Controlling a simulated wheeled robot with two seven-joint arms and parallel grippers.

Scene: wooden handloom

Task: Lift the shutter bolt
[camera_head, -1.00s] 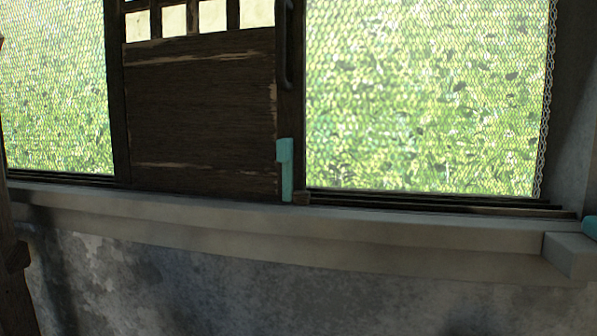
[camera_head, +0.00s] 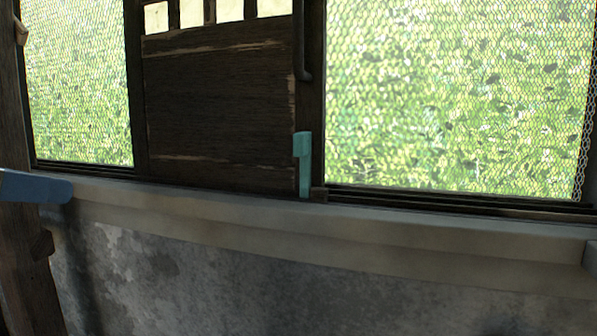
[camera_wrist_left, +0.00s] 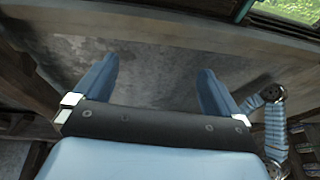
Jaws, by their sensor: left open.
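The shutter bolt (camera_head: 304,166) is a teal upright bar with a wider top part. It sits at the lower right edge of the dark wooden shutter (camera_head: 220,110), its lower end close to the sill rail. My left gripper (camera_head: 50,188) shows in part as a blue finger at the left edge of the head view, well left of the bolt. In the left wrist view the left gripper (camera_wrist_left: 160,65) is open, with two blue fingers apart and nothing between them. My right gripper is not in view.
A pale sill (camera_head: 330,232) runs below the window, above a stained grey wall (camera_head: 230,285). A dark handle (camera_head: 301,45) is on the shutter's edge above the bolt. Wire mesh (camera_head: 450,100) covers the opening at right. A wooden post (camera_head: 22,240) stands at the far left.

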